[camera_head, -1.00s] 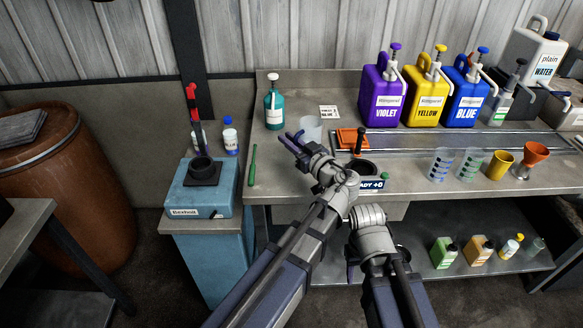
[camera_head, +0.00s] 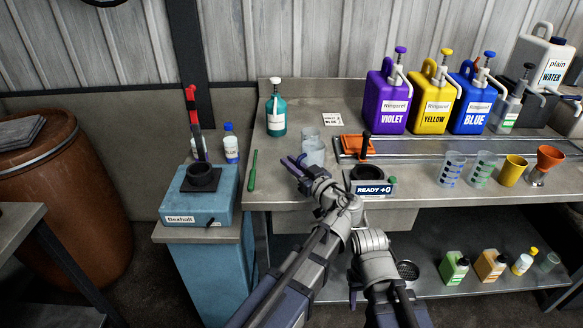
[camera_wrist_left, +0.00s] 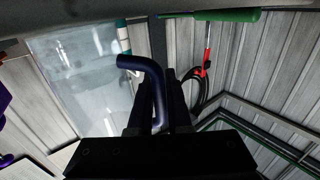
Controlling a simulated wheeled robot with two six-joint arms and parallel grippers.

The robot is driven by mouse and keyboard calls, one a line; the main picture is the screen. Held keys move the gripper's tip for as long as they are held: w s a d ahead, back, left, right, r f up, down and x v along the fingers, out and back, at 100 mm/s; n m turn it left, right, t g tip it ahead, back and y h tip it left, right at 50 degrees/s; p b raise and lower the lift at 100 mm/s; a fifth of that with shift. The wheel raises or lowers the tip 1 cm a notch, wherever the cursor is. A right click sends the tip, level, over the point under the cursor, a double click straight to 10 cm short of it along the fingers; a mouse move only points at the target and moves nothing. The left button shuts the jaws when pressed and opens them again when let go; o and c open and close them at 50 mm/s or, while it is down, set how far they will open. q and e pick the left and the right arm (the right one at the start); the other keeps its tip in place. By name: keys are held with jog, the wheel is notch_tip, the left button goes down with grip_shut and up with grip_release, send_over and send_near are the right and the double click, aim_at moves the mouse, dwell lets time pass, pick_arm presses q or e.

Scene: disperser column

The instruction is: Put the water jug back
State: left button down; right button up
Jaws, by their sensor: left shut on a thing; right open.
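A clear jug (camera_head: 314,152) is near the left part of the bench top, just beyond my left gripper (camera_head: 296,168). In the left wrist view the clear jug wall (camera_wrist_left: 80,75) fills the left, and its dark blue bent handle (camera_wrist_left: 150,78) lies between the black fingers. My left gripper is shut on that handle. I cannot tell whether the jug's base touches the bench. My right gripper (camera_head: 354,287) hangs low in front of the bench; its fingers are mostly hidden, apart from any object.
A teal pump bottle (camera_head: 276,115) stands behind left, a green stick (camera_head: 253,170) lies left. An orange tray piece (camera_head: 357,145), black cup holder (camera_head: 366,175) and READY display (camera_head: 374,190) are right. Colour jugs and a white plain WATER container (camera_head: 541,62) stand back right.

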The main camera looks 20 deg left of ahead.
pick_arm(q)
jog(key=shift+f, duration=0.2)
jog(key=c, duration=0.9)
grip_release()
jog(key=shift+r, duration=0.1)
jog(key=shift+o, duration=0.2)
jog(key=shift+r, duration=0.1)
